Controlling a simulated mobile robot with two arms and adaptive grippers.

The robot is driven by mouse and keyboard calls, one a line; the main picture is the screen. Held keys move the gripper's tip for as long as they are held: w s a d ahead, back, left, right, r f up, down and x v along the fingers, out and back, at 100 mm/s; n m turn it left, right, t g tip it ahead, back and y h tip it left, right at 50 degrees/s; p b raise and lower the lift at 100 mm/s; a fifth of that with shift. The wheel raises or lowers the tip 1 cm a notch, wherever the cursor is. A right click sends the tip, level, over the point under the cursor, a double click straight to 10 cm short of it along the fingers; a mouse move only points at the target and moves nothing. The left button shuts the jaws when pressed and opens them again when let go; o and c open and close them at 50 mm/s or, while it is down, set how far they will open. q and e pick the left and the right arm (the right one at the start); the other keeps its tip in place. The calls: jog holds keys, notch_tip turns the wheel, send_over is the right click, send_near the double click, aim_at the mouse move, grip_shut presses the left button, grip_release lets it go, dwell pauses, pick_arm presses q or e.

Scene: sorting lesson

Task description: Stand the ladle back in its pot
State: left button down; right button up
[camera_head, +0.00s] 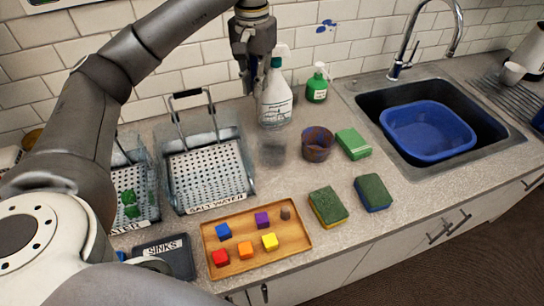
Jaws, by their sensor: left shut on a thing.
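My left gripper (262,88) points down in front of the white spray bottle (276,108), above the counter. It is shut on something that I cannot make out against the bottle. I cannot pick out a ladle for sure. A brown and blue pot-like vessel (317,144) stands on the counter, below and to the right of the gripper and apart from it. My right gripper is not in view.
Wire-handled tubs, one labelled salt water (212,176), stand at left. A wooden tray (235,264) holds several coloured blocks. Sponges (328,207) and a green box (353,144) lie at right, near a sink with a blue basin (428,133). A green bottle (317,88) stands behind.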

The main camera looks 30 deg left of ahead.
pick_arm(q)
notch_tip(320, 180, down, 9)
jog(key=p, duration=0.2)
jog(key=shift+p, duration=0.4)
jog(key=shift+f, duration=0.3)
jog(key=shift+f+b, duration=0.55)
jog(key=shift+b, duration=0.05)
jog(key=c, duration=1.5)
grip_release()
jog(key=shift+r, duration=0.1)
